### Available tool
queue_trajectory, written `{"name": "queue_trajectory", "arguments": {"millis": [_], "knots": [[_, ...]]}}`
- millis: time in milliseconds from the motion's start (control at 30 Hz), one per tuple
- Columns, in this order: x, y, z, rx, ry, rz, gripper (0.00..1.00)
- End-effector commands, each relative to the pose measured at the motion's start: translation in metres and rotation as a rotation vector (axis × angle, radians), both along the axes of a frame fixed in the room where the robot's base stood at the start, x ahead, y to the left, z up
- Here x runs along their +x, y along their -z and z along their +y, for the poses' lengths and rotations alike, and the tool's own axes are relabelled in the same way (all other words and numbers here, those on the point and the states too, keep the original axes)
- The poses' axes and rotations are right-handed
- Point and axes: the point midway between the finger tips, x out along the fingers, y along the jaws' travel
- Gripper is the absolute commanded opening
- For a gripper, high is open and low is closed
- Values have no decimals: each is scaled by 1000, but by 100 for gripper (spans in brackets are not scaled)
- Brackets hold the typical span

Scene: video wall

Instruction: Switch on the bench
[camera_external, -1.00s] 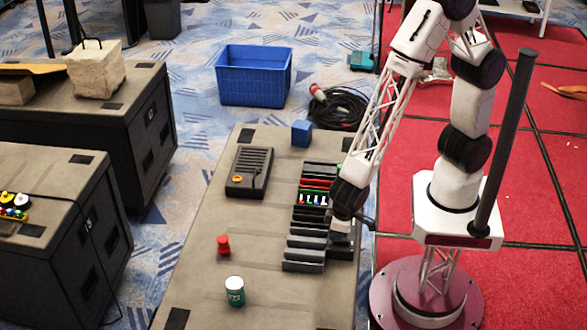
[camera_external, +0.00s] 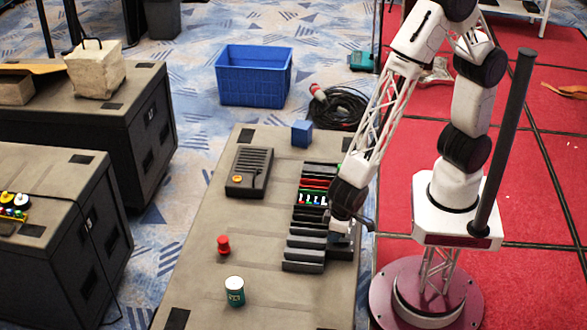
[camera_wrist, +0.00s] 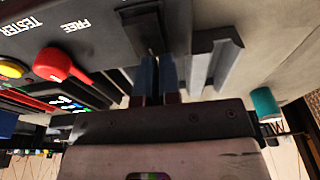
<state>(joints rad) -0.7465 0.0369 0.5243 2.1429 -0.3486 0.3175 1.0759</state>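The bench is a dark slatted unit (camera_external: 306,242) on the grey case, with a lit strip of small coloured lights (camera_external: 312,198) in its middle. In the wrist view its panel (camera_wrist: 95,20) carries the words TESTER and FREE, a red pointer knob (camera_wrist: 62,66) and a yellow button (camera_wrist: 12,69). In the external view my arm hides part of the unit's right side.
On the case are a black device with an orange button (camera_external: 249,171), a blue cube (camera_external: 301,133), a red knob-like piece (camera_external: 223,244) and a green can (camera_external: 235,291). A blue crate (camera_external: 254,78) and coiled cable (camera_external: 342,108) lie beyond.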

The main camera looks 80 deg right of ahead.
Motion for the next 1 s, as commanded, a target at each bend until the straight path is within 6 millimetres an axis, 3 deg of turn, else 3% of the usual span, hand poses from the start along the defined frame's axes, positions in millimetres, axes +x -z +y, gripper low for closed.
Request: {"name": "queue_trajectory", "arguments": {"millis": [33,200,767,1000], "knots": [[-18,17,-11,-29,-3,30,0],[-24,15,-10,-29,-4,31,0],[-25,13,-10,-29,-4,30,0],[-24,-2,-8,-22,-3,24,0]]}}
